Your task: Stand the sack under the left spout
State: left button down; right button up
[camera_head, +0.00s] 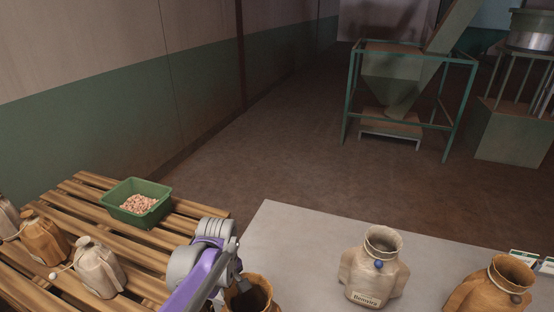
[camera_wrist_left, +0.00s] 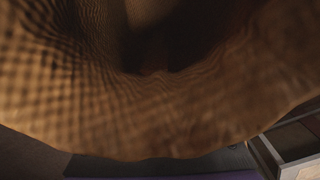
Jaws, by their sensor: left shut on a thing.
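My left gripper (camera_head: 238,280) is shut on the rim of an open brown woven sack (camera_head: 256,302) at the bottom middle of the head view. The sack's lower part is cut off by the frame edge, so I cannot tell whether it touches anything below. In the left wrist view the sack's weave (camera_wrist_left: 150,115) fills most of the picture and hides the fingers. At the back right a grey-green hopper (camera_head: 392,78) narrows downward inside a green frame, above a low stand (camera_head: 390,130). My right gripper is out of view.
A pale tabletop (camera_head: 310,235) holds a cream sack (camera_head: 378,272) and a brown sack (camera_head: 492,290), both open. A slatted pallet (camera_head: 60,190) at left carries tied sacks (camera_head: 98,268) and a green bin (camera_head: 130,215) of nuts. Open floor (camera_head: 270,165) lies beyond.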

pick_arm(q)
jog(key=w+a+f+m, duration=0.3)
jog(key=a+f+m, duration=0.2)
jog(key=f+m, duration=0.4)
jog(key=shift+w+a+f+p, duration=0.2)
jog(key=shift+a+f+p, duration=0.15)
jog(key=shift+f, duration=0.9)
